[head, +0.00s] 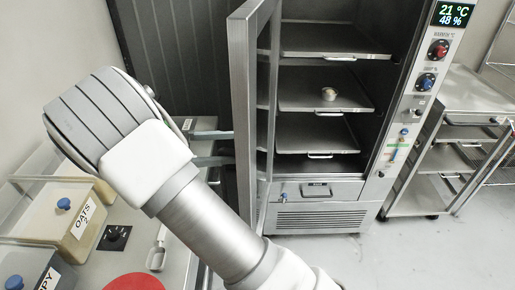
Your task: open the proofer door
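The proofer (320,191) stands at the back centre. Its door (240,110) is swung wide out toward me, seen nearly edge-on at the left of the cabinet, so the inside shows. My arm crosses the front from the lower right to the upper left and bends back behind itself. Two grey fingers of my gripper (215,147) show past the arm, one above the other with a gap between them. They reach right to the door's outer side; whether they touch it I cannot tell. The hand's body and any door handle are mostly hidden.
A counter at left holds an oats bin (72,222), a scoop (157,250) and a red disc (134,283). A metal cart (425,190) stands at right. Floor before the proofer is clear.

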